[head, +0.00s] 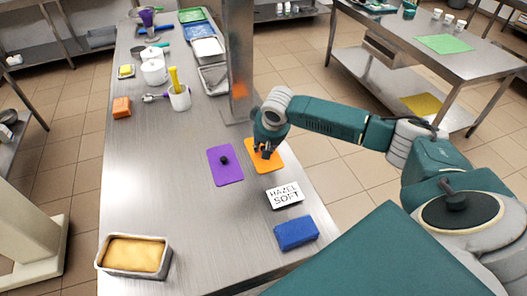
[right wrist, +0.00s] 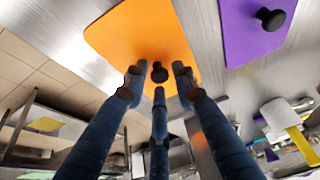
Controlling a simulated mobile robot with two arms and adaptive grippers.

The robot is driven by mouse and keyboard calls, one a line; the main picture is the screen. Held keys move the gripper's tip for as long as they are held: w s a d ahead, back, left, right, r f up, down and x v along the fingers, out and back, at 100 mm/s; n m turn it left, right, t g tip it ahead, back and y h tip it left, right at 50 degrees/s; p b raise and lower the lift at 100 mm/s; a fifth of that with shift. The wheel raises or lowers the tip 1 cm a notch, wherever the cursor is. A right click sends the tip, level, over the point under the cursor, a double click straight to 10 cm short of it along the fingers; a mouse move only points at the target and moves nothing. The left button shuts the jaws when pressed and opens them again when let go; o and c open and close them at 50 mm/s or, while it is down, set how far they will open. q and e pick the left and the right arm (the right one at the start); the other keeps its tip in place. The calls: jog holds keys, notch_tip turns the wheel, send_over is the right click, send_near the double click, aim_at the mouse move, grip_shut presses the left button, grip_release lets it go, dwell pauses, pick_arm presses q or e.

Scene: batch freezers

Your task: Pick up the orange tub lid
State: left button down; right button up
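The orange tub lid (head: 276,162) is a flat orange square lying on the steel table near its right edge. It fills the upper middle of the right wrist view (right wrist: 130,30), where its black knob (right wrist: 159,72) shows. My right gripper (head: 264,152) is directly over the lid. In the right wrist view its three dark fingers (right wrist: 158,82) are spread around the knob, with small gaps visible between fingertips and knob. The gripper hides the knob and part of the lid in the head view. My left gripper is not in view.
A purple lid (head: 226,172) with a black knob lies just left. A "HAZEL SOFT" label card (head: 285,195) and a blue block (head: 296,233) lie nearer. A steel post (head: 238,60) rises behind the gripper. A tub (head: 134,256) stands front left; the table's left middle is clear.

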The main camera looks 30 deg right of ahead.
jog(key=shift+c, duration=0.3)
grip_shut()
jog(key=shift+r, duration=0.15)
